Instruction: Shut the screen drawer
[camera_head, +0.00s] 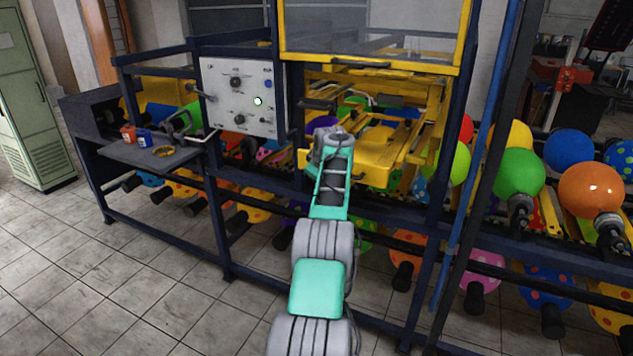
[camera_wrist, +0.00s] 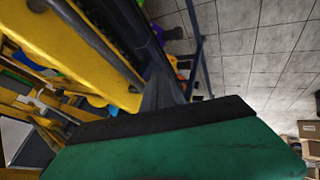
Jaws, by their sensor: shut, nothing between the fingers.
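The yellow screen drawer (camera_head: 372,176) sits in the dark blue machine frame, below the raised guard, and appears pulled out towards me. Its front edge is at the middle of the head view, partly hidden by my arm. In the wrist view a yellow panel with a dark bar, probably the drawer front (camera_wrist: 75,50), fills the upper left. My gripper (camera_wrist: 165,92) is shut and empty close beside that panel; I cannot tell whether it touches. In the head view my wrist is in front of the drawer's left part and the fingertips are hard to make out.
A grey control panel (camera_head: 240,97) with a lit green button is left of the drawer. A side shelf (camera_head: 130,156) holds small jars. A blue post (camera_head: 470,150) stands to the right. Balloons on holders (camera_head: 518,175) line the machine. Tiled floor (camera_head: 120,270) is clear at front left.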

